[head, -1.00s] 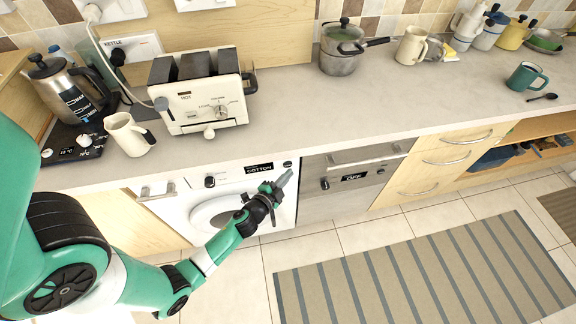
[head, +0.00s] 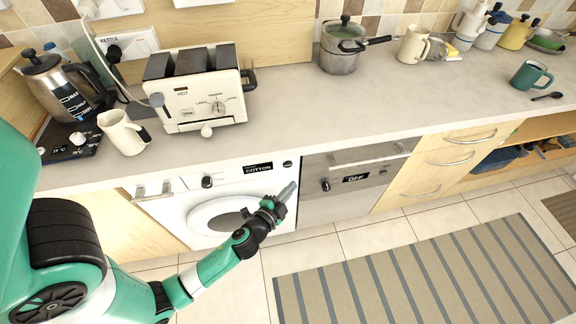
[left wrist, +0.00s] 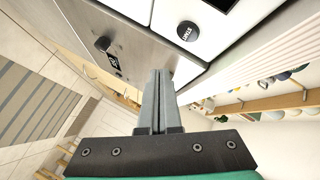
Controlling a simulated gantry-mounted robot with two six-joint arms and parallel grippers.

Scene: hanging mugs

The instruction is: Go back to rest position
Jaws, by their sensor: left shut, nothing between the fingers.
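My left gripper (head: 287,192) is in front of the washing machine (head: 223,210), below the worktop edge. Its fingers are shut with nothing between them. In the left wrist view the two grey fingers (left wrist: 158,102) lie together, pointing toward the cabinet fronts. The green arm comes in from the left of the head view. My right gripper is not in view. A cream mug (head: 412,45) stands at the back of the worktop, and a teal mug (head: 531,75) stands at the right.
The worktop (head: 290,127) holds a toaster (head: 203,97), a kettle (head: 62,88), a cream jug (head: 122,131) and a pot (head: 341,52). Drawer handles (head: 470,137) stick out along the front. Open floor with a striped rug (head: 420,275) lies at lower right.

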